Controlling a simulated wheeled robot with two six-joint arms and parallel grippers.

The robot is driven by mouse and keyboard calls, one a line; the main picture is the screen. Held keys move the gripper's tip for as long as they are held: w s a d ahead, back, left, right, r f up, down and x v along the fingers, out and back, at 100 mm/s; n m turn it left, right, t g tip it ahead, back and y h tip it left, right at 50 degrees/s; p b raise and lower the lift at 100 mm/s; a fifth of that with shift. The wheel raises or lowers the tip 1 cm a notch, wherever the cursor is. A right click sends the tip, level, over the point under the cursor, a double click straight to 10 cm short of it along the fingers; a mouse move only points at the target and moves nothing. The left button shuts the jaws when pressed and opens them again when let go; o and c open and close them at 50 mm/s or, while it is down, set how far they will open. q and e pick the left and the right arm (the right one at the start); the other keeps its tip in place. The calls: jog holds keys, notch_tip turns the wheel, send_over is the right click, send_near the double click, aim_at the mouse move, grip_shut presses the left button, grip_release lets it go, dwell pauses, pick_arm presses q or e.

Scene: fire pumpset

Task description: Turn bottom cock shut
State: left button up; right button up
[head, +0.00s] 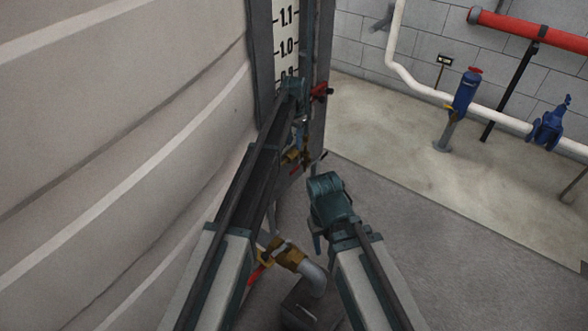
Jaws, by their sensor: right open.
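A brass cock (291,156) with a small red lever sits low beside the gauge board, partly hidden by my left arm. A larger brass valve (285,254) with an orange-red lever (257,274) is lower down on a grey pipe elbow. I cannot tell for sure which is the bottom cock. My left gripper (299,98) is up by the gauge board, close to a red handle (321,91); its jaws are too small and overlapped to read. My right gripper (320,190) is open, right of the brass cock and above the larger valve, apparently apart from both.
The tank's ribbed wall (120,130) fills the left side. The gauge board (286,40) stands against it. A red pipe (530,30), a white pipe (430,92) and blue fittings (466,92) are by the back wall.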

aim_at(294, 169)
pick_arm(q)
notch_tip(294, 169, down, 13)
jog(key=b, duration=1.3)
jog(key=shift+f, duration=0.2)
jog(key=shift+c, duration=0.3)
grip_shut()
